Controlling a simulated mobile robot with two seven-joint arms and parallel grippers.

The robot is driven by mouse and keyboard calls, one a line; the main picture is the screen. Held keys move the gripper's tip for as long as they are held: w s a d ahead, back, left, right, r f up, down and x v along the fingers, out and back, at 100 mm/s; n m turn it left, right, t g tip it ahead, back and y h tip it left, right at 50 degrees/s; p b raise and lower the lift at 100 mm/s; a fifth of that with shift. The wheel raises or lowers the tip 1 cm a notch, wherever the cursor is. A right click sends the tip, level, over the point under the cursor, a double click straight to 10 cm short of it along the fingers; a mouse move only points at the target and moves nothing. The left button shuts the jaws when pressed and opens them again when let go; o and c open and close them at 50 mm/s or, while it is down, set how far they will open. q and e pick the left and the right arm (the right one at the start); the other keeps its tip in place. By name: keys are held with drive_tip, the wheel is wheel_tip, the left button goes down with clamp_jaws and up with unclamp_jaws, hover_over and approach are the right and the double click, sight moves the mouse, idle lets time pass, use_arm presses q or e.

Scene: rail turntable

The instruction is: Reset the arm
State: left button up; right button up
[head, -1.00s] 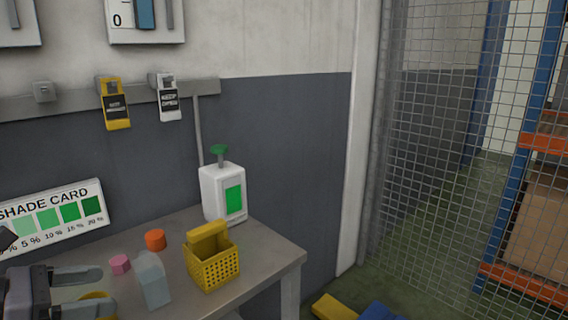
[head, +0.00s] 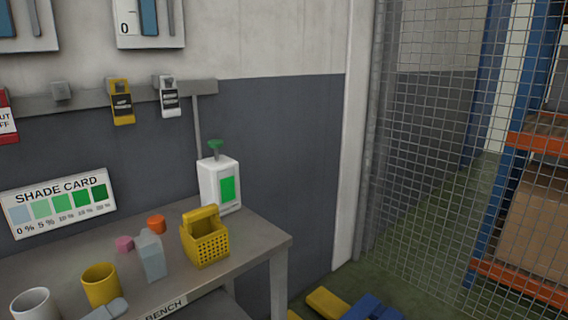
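Grey-blue rounded pieces at the bottom edge look like fingertips of my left gripper (head: 100,310). They are in front of the bench, just below the yellow mug; the rest is cut off, so its opening cannot be told. My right gripper is out of view. No part that is clearly the arm named in the task shows. Two wall panels with upright blue bars are cut off at the top: a left panel (head: 50,35) and a right panel (head: 165,38). Below them on a rail hang a yellow tag (head: 121,102) and a white tag (head: 170,96).
The bench (head: 250,250) holds a white mug (head: 35,304), yellow mug (head: 101,284), pink piece (head: 124,244), grey-blue bottle (head: 151,257), orange piece (head: 157,224), yellow basket (head: 206,245) and green-topped dispenser (head: 220,184). A shade card (head: 60,206) stands behind. Mesh fence (head: 430,170) is at right.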

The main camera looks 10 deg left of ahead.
use_arm(q)
drive_tip(key=s+d+f+n+g+y, duration=0.2)
drive_tip(key=s+d+f+n, duration=0.1)
drive_tip(key=f+n, duration=0.5)
drive_tip(key=s+d+f+n+g+y, duration=0.2)
drive_tip(key=s+d+f+n, duration=0.2)
drive_tip(key=f+n, duration=0.3)
drive_tip(key=s+d+f+n+g+y, duration=0.1)
drive_tip(key=s+d+f+n+y, duration=0.1)
drive_tip(key=s+d+f+n, duration=0.2)
wheel_tip(320, 180, down, 5)
drive_tip(key=d+n, duration=0.2)
drive_tip(key=n, duration=0.4)
drive_tip(key=shift+r+g+p, duration=0.15)
drive_tip(key=shift+g+p, duration=0.25)
